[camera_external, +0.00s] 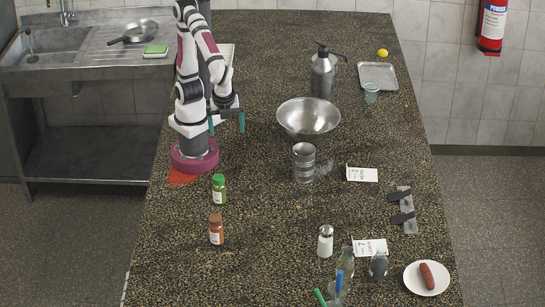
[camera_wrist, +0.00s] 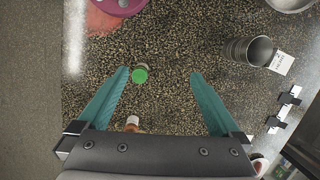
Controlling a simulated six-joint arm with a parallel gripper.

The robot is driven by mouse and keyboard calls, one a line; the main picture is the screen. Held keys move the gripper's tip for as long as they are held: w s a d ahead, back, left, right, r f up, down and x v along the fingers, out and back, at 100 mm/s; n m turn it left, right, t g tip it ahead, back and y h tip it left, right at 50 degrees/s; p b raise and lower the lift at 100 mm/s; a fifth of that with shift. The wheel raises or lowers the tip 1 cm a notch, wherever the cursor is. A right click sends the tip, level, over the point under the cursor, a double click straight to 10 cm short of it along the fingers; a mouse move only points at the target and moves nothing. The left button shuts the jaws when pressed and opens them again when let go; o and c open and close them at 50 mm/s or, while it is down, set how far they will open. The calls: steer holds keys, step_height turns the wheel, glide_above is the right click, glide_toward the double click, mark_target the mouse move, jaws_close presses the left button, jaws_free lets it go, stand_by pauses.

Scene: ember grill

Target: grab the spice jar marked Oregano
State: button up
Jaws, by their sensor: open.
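A spice jar with a green lid and green contents (camera_external: 219,190) stands upright on the counter in front of my base. A spice jar with a reddish-brown lid and contents (camera_external: 216,231) stands nearer the camera. Both labels are too small to read, so I cannot tell which says Oregano. My gripper (camera_external: 226,123) is open and empty, above the counter and farther back than both jars. In the wrist view, the green lid (camera_wrist: 140,74) appears just inside the left fingertip, and the brown jar (camera_wrist: 132,123) is partly hidden by my gripper (camera_wrist: 160,73).
A metal can (camera_external: 304,163) and steel bowl (camera_external: 308,118) stand to the right. A white-bodied shaker (camera_external: 325,241), a glass holding pens (camera_external: 338,286) and a plate with a sausage (camera_external: 407,279) are toward the front. The counter around the two jars is clear.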

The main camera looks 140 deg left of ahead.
steer(key=s+a+f+n+t, duration=0.1)
steer(key=s+a+f, duration=0.1)
steer(key=s+a, duration=0.4)
steer(key=s, duration=0.3)
steer(key=shift+a+n+t, duration=0.15)
steer(key=shift+n+t, duration=0.15)
steer(key=shift+s+a+f, duration=0.1)
steer(key=shift+s, duration=0.1)
steer(key=shift+c, duration=1)
steer(key=n+h, duration=1.5)
steer(key=n, duration=0.8)
glide_toward(214, 194)
steer(key=shift+n, duration=0.3)
steer(key=x, duration=1)
steer(key=shift+d+f, duration=0.25)
steer(key=shift+d, duration=0.1)
jaws_close()
